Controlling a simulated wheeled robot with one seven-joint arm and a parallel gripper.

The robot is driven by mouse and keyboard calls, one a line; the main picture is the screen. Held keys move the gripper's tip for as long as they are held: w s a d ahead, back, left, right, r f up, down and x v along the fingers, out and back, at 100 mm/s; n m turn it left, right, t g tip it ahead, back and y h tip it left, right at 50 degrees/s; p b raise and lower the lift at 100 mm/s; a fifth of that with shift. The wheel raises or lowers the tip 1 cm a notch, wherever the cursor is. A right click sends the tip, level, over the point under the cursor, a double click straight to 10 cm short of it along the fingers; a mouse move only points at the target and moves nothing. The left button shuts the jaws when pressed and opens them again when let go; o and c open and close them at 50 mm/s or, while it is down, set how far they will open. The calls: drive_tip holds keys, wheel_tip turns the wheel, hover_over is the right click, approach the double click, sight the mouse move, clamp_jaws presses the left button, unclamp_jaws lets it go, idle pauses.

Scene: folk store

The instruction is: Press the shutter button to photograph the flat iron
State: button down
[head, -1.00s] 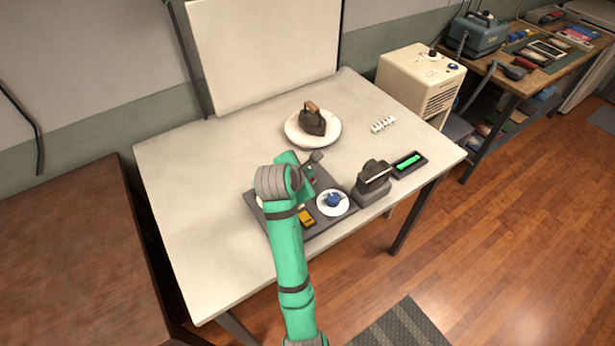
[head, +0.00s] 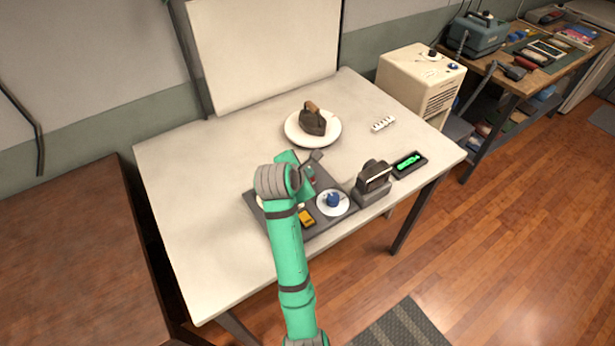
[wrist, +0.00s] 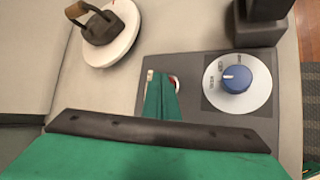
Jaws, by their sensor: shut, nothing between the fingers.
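The dark flat iron (head: 312,123) with a brown handle stands on a round white plate (head: 331,139) at the back of the table. It also shows at upper left in the wrist view (wrist: 101,27). A grey control panel (head: 325,224) lies nearer the front, mostly behind my arm in the head view. My gripper (wrist: 163,84) is shut and empty over the panel. A red button (wrist: 175,82) shows just beside the fingertips, partly hidden by them; I cannot tell whether they touch it. A blue knob (wrist: 237,79) on a white dial sits to its right.
A dark camera-like device (head: 373,177) stands right of the panel, beside a black tray with a green display (head: 409,163). A yellow part (head: 306,217) sits on the panel. A white board (head: 265,55) stands behind. The table's left side is clear.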

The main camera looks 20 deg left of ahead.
drive_tip(key=shift+r, duration=0.5)
drive_tip(key=shift+r, duration=2.5)
drive_tip(key=shift+w, duration=0.1)
